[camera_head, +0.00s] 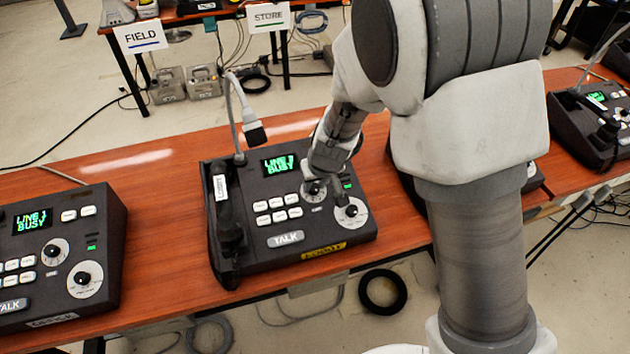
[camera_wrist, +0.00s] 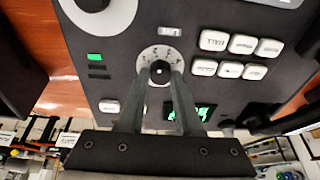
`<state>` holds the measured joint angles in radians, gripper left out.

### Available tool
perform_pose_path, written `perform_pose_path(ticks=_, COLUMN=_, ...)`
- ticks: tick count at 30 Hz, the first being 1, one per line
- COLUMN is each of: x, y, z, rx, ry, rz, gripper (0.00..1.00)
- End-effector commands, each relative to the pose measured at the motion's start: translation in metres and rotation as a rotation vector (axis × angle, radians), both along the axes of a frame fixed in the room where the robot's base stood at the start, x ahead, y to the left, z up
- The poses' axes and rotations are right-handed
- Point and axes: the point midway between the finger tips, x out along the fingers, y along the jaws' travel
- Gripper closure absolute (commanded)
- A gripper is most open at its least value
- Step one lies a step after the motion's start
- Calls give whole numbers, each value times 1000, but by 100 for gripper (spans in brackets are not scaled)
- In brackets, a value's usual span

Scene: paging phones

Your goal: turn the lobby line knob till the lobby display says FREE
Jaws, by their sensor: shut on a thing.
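The lobby phone (camera_head: 245,255) is a black desk unit on the wooden table, with a yellow label on its front edge. Its lobby display (camera_head: 280,163) glows green and seems to read LINE 1 BUSY; in the wrist view the display (camera_wrist: 205,112) is partly behind a finger. The line knob (camera_wrist: 160,70) is a small black knob on a white numbered dial, beside the LINE label. My gripper (camera_wrist: 161,73) is shut on this knob, one finger on each side. In the head view my gripper (camera_head: 317,182) hides part of the dial.
A larger knob (camera_head: 351,211) sits close by on the same panel. White buttons (camera_head: 277,210), a TALK button (camera_head: 286,239) and a handset (camera_head: 226,220) are to the left. Another phone (camera_head: 60,250) stands at left, showing LINE 1 BUSY; one more (camera_head: 590,130) is at right.

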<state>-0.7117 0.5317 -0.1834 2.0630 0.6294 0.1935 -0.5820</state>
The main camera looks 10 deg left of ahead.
Motion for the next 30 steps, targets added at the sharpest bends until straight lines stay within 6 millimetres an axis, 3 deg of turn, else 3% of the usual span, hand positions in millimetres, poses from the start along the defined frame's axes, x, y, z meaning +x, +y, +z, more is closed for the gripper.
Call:
perform_pose_path(ticks=18, x=-1, y=0, z=2, rx=97, ry=63, rz=-439, gripper=100)
perform_pose_path(ticks=30, x=-1, y=0, z=0, rx=127, ry=79, rz=-565, gripper=100)
